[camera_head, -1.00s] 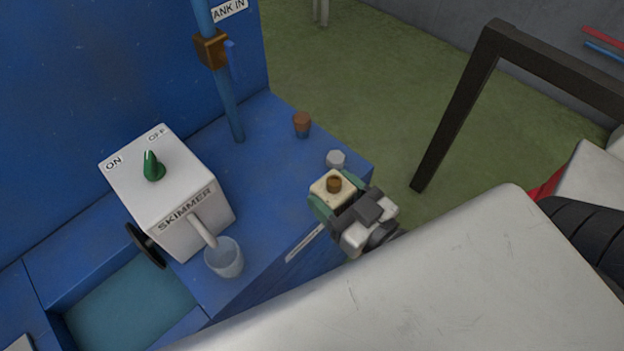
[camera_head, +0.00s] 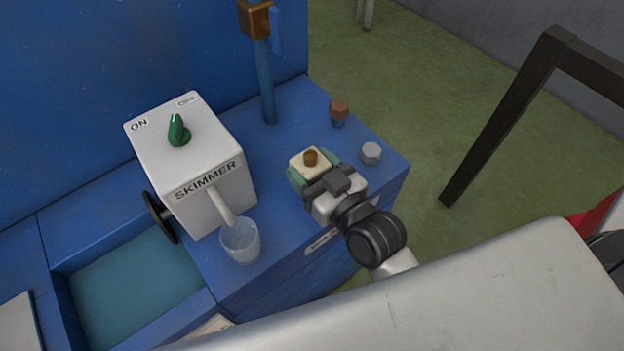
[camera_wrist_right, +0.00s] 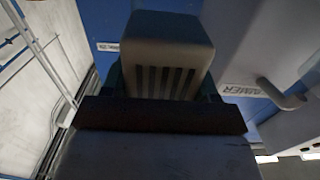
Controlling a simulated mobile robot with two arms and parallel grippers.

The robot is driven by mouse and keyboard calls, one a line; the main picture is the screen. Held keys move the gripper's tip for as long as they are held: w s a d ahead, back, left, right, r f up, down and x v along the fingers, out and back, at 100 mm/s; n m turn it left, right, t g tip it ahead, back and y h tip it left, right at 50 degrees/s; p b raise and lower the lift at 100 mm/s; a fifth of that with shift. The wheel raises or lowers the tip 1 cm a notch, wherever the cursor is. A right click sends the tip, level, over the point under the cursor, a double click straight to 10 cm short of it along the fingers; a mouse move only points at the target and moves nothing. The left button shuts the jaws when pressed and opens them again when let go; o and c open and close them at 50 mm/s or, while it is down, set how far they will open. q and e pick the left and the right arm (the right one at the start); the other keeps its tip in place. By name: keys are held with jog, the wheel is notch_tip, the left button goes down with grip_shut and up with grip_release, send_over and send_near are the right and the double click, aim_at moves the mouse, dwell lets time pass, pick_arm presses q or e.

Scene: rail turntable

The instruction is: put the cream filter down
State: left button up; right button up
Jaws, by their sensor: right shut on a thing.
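The cream filter (camera_head: 308,162) is a small cream block with a brown knob on top. My right gripper (camera_head: 311,172) is shut on it, with green fingers on either side. In the head view it appears over the blue bench top, right of the skimmer; I cannot tell whether it touches the surface. In the right wrist view the filter (camera_wrist_right: 167,50) fills the upper middle, with dark slots on its face, between the fingers. My left gripper is not in view.
The white skimmer box (camera_head: 190,160) with a green knob stands left, and a clear cup (camera_head: 240,241) sits under its spout. A brown-capped bottle (camera_head: 339,112) and a grey hexagonal piece (camera_head: 371,153) are on the blue bench (camera_head: 290,120). A water basin (camera_head: 140,285) is lower left.

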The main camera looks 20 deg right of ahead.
aim_at(312, 181)
jog(key=shift+f+b, duration=0.3)
jog(key=shift+f, duration=1.55)
jog(key=shift+s+f, duration=0.1)
jog(key=o, duration=1)
jog(key=b+v, duration=0.1)
jog(key=v, duration=1.1)
